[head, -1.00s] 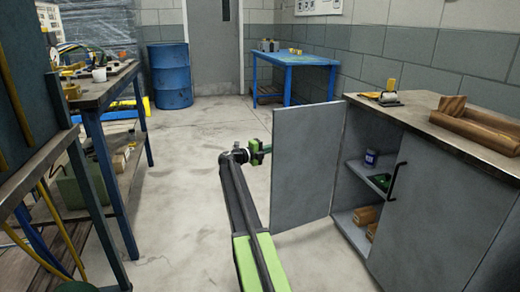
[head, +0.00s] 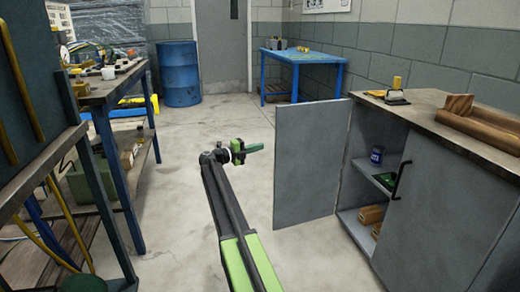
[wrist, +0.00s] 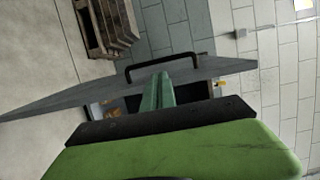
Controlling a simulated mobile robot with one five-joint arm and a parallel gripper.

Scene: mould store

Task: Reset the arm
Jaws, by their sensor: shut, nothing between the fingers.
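My gripper (head: 255,148) is in the middle of the head view, at the end of my arm, above the concrete floor. It is shut and empty, its green fingers pointing right towards the open grey cabinet door (head: 308,160). A visible gap separates it from the door. In the wrist view my gripper (wrist: 160,90) shows as shut green fingers in front of the cabinet door (wrist: 70,95), which has a dark handle (wrist: 165,62).
The grey cabinet (head: 430,215) stands at the right with its left door open; a blue tin (head: 377,154) is on its shelf. A workbench (head: 98,95) is at the left. A blue table (head: 305,57) and blue drum (head: 179,75) stand behind. The floor between is clear.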

